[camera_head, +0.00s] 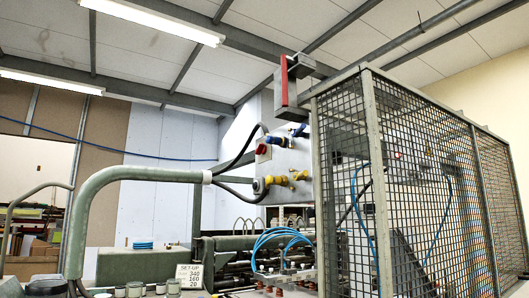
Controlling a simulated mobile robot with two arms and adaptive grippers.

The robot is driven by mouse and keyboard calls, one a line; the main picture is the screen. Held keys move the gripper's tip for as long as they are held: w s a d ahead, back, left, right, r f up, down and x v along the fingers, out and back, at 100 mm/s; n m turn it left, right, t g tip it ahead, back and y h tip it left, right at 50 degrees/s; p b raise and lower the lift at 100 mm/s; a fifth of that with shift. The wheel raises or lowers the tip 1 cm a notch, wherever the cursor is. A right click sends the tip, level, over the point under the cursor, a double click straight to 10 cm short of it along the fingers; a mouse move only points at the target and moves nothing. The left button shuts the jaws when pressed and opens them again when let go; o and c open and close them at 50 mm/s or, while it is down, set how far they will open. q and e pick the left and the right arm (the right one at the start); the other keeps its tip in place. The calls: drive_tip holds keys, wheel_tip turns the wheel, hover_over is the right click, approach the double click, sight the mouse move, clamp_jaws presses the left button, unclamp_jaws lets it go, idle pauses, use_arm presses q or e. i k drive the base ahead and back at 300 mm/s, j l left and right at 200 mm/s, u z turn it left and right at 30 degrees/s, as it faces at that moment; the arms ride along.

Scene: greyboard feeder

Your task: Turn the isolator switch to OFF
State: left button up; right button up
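No switch in view carries a readable ON or OFF label, and I cannot tell for certain which part is the isolator switch. A grey box with a red upright bar (284,82) on its left side sits high, beside the top corner of the mesh cage. Below it, a grey panel (291,162) carries a small red part (262,149), blue connectors (275,141) and yellow connectors (276,181). The setting of any switch is too small to read. Neither of my grippers is in view.
A mesh cage (374,190) fills the right side. A thick green pipe (130,173) arches across the left, with black cables running to the panel. Blue hoses (275,236) loop over machinery below. A "SET-UP" sign (189,276) stands low in front.

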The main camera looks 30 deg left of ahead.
sight(261, 148)
drive_tip(key=j+u, duration=0.2)
drive_tip(key=u, duration=0.2)
drive_tip(key=i+j+u, duration=0.1)
drive_tip(key=u, duration=0.3)
drive_tip(key=j, duration=0.1)
